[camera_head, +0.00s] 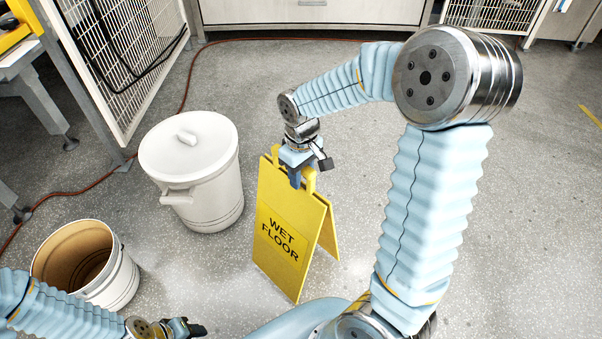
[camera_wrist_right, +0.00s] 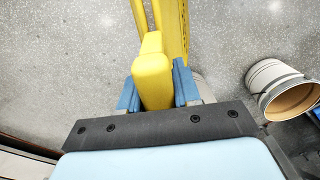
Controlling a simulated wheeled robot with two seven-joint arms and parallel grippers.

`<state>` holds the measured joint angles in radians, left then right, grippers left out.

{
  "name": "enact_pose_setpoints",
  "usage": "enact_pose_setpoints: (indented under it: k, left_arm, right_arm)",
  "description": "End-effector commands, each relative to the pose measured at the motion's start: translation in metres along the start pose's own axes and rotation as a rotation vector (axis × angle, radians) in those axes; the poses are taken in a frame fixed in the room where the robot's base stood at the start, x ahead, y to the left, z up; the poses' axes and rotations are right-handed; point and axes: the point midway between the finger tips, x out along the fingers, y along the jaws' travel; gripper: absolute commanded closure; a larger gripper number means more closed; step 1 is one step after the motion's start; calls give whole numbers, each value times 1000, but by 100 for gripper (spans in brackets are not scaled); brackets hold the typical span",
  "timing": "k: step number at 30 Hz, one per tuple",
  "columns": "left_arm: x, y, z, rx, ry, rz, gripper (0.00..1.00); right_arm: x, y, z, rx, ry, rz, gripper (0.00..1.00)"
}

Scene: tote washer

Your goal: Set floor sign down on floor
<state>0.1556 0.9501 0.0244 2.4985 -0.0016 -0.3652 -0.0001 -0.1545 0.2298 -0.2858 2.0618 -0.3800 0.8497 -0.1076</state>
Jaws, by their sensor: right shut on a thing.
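The yellow floor sign (camera_head: 287,223) with "WET FLOOR" in black is upright in the middle of the head view. Its two panels are spread into an A shape. My right gripper (camera_head: 297,177) is above it and shut on its top handle. In the right wrist view the blue fingers of the gripper (camera_wrist_right: 158,90) lie on either side of the yellow handle (camera_wrist_right: 152,77). I cannot tell whether the sign's lower edges touch the grey floor (camera_head: 210,285). My left gripper (camera_head: 188,328) is low at the bottom left, away from the sign; its finger opening is unclear.
A white lidded bin (camera_head: 203,190) stands just left of the sign. An open, empty-looking bucket (camera_head: 116,284) stands at lower left and also shows in the wrist view (camera_wrist_right: 268,76). An orange hose (camera_head: 186,88) runs along the floor. Floor right of my right arm is clear.

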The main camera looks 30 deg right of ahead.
Motion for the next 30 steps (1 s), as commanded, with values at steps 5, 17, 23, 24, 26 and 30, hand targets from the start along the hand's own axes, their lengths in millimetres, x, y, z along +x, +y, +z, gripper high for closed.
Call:
enact_pose_setpoints:
  k: [5, 17, 23, 24, 26, 30]
  left_arm:
    - [4, -1, 0, 0, 0, 0, 57]
    - [3, -1, 0, 0, 0, 0, 57]
    - [7, -3, 0, 0, 0, 0, 57]
    - [8, -3, 0, 0, 0, 0, 57]
    - [10, -4, 0, 0, 0, 0, 57]
    - [13, -5, 0, 0, 0, 0, 57]
  right_arm:
    - [4, 0, -1, 0, 2, 0, 100]
    - [4, 0, -1, 0, 2, 0, 100]
    - [10, 0, -1, 0, 2, 0, 100]
    - [12, 0, -1, 0, 2, 0, 100]
    - [14, 0, 0, 0, 2, 0, 100]
    - [18, 0, 0, 0, 2, 0, 100]
